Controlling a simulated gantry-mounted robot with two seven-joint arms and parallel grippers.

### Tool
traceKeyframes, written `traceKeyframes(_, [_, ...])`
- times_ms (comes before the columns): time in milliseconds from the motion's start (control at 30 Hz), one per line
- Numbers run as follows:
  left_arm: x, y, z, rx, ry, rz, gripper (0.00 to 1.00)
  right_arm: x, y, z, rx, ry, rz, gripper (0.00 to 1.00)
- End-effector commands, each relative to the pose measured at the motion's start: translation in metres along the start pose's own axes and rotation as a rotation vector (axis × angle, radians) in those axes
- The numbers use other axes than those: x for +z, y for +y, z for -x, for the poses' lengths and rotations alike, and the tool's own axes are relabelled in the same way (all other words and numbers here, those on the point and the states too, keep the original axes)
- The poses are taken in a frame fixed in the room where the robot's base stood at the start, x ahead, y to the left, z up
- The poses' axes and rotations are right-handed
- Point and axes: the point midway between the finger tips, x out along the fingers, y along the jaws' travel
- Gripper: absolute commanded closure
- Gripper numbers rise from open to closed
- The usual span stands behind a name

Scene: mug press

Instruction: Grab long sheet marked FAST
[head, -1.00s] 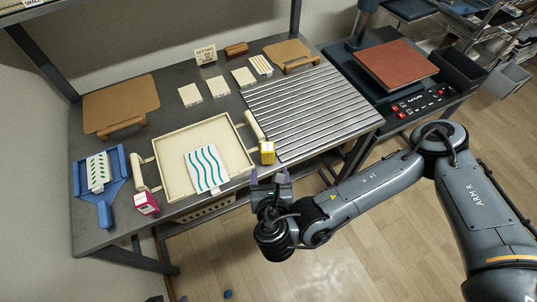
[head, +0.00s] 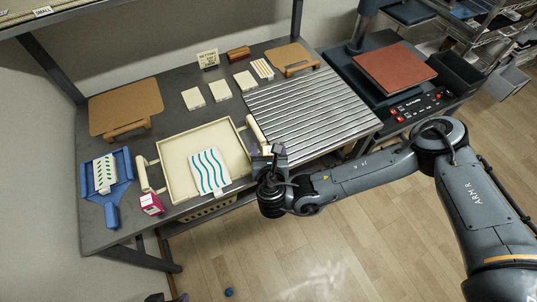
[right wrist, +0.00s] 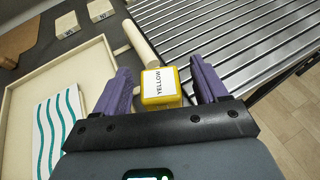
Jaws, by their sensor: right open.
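I cannot read the word FAST on any sheet in these views. A white sheet with teal wavy lines (head: 208,171) lies in the cream tray (head: 172,182), and it also shows in the right wrist view (right wrist: 57,130). A white strip with green marks (head: 104,173) lies on the blue holder (head: 122,188) at the left. My right gripper (head: 268,150) is open at the tray's front right corner. My left gripper is not in view.
A ribbed metal rack (head: 305,112) fills the table's right side. A pink box (head: 151,204) stands at the tray's front left. Several pale blocks (head: 220,92), a striped block (head: 262,69) and brown boards (head: 125,105) lie behind. A press (head: 395,75) stands at the right.

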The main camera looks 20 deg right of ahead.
Motion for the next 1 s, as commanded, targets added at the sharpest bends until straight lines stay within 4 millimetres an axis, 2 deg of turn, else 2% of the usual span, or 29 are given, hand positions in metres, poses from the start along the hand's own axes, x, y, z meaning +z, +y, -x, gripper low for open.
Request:
traceKeyframes(200, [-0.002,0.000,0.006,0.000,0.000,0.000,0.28,-0.001,0.000,-0.016,-0.001,0.002,0.000,0.28])
traceKeyframes(467, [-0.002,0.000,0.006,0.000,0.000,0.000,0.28,-0.001,0.000,-0.018,0.000,0.002,-0.001,0.29])
traceKeyframes(900, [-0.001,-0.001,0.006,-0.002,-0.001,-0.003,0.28,0.000,0.000,-0.017,0.000,0.001,-0.002,0.94])
traceKeyframes(1000, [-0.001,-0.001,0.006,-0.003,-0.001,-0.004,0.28,0.000,0.000,-0.017,0.000,0.001,-0.002,0.94])
